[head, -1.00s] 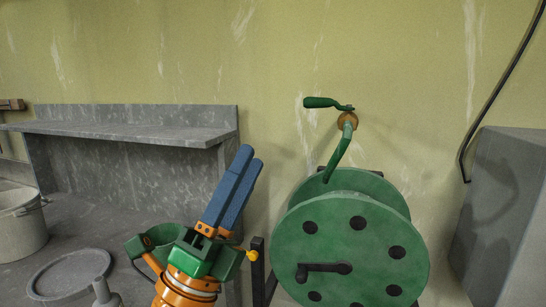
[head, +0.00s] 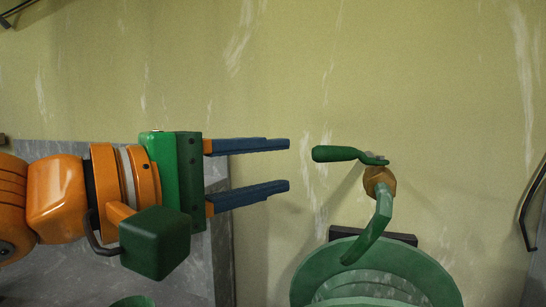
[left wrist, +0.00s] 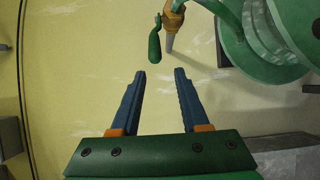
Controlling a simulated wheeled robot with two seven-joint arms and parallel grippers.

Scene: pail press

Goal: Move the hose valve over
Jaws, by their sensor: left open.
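The hose valve has a green lever handle (head: 338,154) that points left from a brass body (head: 379,181) on the wall. A green hose (head: 374,232) runs from the body down toward the reel. My left gripper (head: 289,165) is open and empty, its two blue fingers pointing right, a short gap left of the handle's free end. In the left wrist view the handle (left wrist: 155,43) hangs just beyond the open fingertips (left wrist: 160,73), roughly between them, with the brass body (left wrist: 174,18) behind it. My right gripper is in neither view.
The green hose reel (head: 420,268) stands below the valve and shows at the right in the left wrist view (left wrist: 285,40). A grey bench (head: 215,235) is behind my left arm. A dark cable (head: 531,210) hangs at the far right. The wall around the handle is clear.

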